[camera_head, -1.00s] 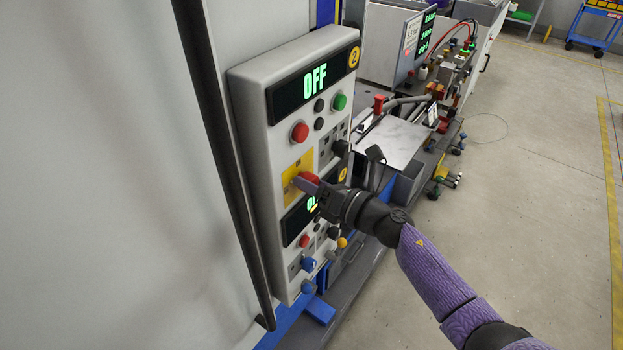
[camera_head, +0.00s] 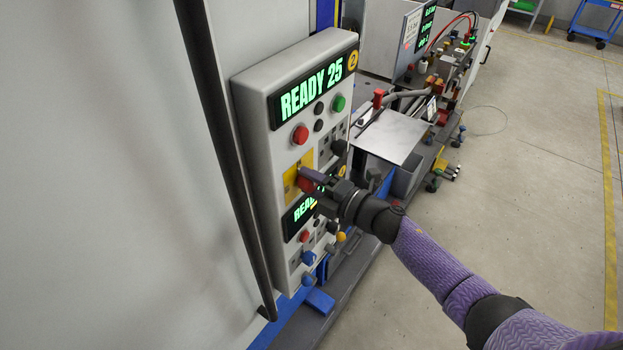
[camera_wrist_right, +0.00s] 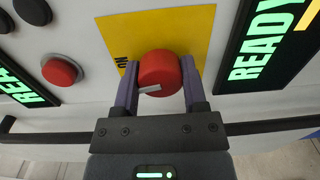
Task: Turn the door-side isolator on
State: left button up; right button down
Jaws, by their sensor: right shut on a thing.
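The door-side isolator is a red rotary knob (camera_head: 305,184) on a yellow plate (camera_head: 291,180) on the grey control panel beside the door. In the right wrist view the knob (camera_wrist_right: 160,72) sits between both purple fingers, with the yellow plate (camera_wrist_right: 195,32) behind it and the word ON at its left edge. My right gripper (camera_wrist_right: 159,80) is shut on the knob; it also shows in the head view (camera_head: 315,182). The upper display (camera_head: 311,90) reads READY 25. The lower display (camera_head: 300,213) is partly hidden by my gripper. My left gripper is not in view.
A red button (camera_head: 300,135), a green button (camera_head: 339,103) and dark buttons sit above the knob. Blue knobs (camera_head: 308,257) and a yellow one (camera_head: 341,237) sit below. A long black door handle (camera_head: 228,160) runs left of the panel. Open floor lies right.

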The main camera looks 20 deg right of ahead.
jog(key=shift+m, duration=1)
jog(key=shift+c, duration=0.7)
grip_release()
jog(key=v, duration=1)
jog(key=shift+f, duration=0.1)
